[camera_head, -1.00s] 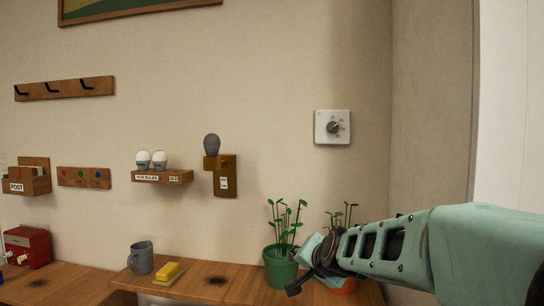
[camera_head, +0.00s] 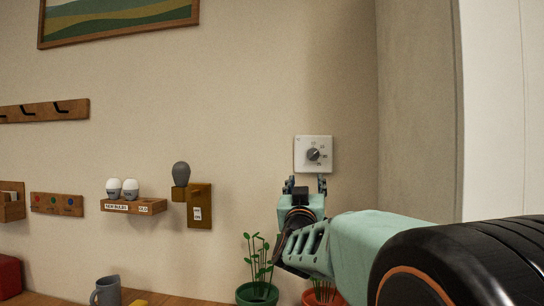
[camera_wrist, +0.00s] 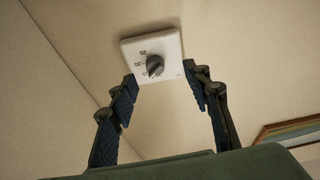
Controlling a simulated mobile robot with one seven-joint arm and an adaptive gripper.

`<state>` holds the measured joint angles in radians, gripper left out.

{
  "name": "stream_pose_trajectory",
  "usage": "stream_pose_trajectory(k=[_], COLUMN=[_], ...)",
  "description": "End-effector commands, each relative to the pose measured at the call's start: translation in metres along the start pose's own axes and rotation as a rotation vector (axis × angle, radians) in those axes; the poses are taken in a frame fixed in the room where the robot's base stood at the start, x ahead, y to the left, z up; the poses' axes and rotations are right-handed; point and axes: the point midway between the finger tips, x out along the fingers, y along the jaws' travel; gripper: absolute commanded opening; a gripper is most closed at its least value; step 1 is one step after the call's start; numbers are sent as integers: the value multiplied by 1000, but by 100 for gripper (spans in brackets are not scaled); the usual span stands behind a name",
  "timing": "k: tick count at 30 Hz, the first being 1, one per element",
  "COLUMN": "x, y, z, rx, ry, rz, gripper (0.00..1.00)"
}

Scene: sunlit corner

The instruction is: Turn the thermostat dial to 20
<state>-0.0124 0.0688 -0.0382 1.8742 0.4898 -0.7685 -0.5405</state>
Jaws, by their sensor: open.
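The thermostat is a white square plate (camera_head: 301,163) on the wall with a grey round dial (camera_head: 313,154) in its middle. In the wrist view the plate (camera_wrist: 136,49) and dial (camera_wrist: 155,66) show beyond the fingertips, between the two fingers. My gripper (camera_head: 305,184) is just below the plate in the head view, pointing up towards it. Its fingers are open and empty, also in the wrist view (camera_wrist: 161,82), and look apart from the dial.
Two potted plants, one in a green pot (camera_head: 257,293) and one in an orange pot (camera_head: 323,298), stand below my arm. A bulb shelf (camera_head: 160,207) and a brown bulb holder (camera_head: 201,215) are on the wall to the left. The wall around the thermostat is clear.

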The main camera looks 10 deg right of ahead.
Motion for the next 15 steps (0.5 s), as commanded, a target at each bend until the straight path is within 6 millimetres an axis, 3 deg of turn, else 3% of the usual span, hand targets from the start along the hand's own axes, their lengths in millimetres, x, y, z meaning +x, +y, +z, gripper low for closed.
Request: stream_pose_trajectory(k=[3, 8, 15], x=[4, 10, 45], y=[8, 11, 13], z=[-16, -22, -25], rx=[-48, -72, -72], ry=[50, 71, 70], rz=[36, 54, 55], gripper=[45, 45, 45])
